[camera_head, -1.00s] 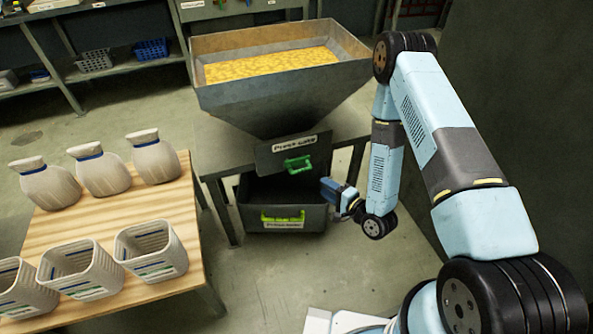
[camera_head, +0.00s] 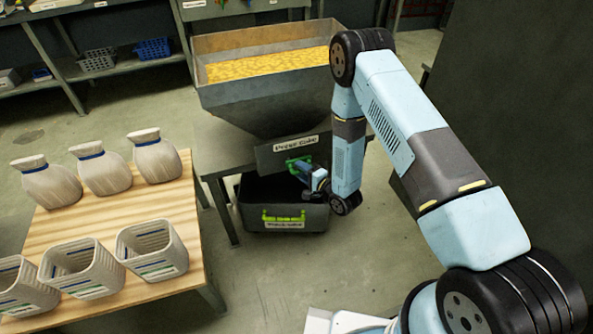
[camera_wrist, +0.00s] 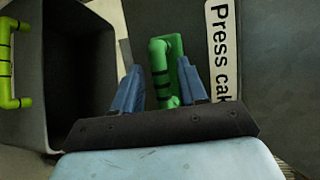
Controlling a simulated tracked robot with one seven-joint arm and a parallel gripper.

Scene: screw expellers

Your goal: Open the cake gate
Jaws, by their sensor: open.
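The cake gate (camera_head: 277,156) is a dark plate labelled "Press cake" at the foot of the hopper, with a green handle (camera_head: 297,165) on it. In the wrist view the handle (camera_wrist: 160,68) is a green bar beside the label (camera_wrist: 221,60). My gripper (camera_wrist: 160,80) is open, its two blue fingers on either side of the handle. In the head view my gripper (camera_head: 297,166) is at the gate handle and partly covers it. Whether the fingers touch the handle I cannot tell.
Below the gate stands a dark open bin (camera_head: 250,216) with a lime green handle (camera_head: 283,218). The hopper (camera_head: 262,104) above holds yellow material. At left a wooden table (camera_head: 121,210) carries several white sacks and baskets. Clear floor lies in front of the bin.

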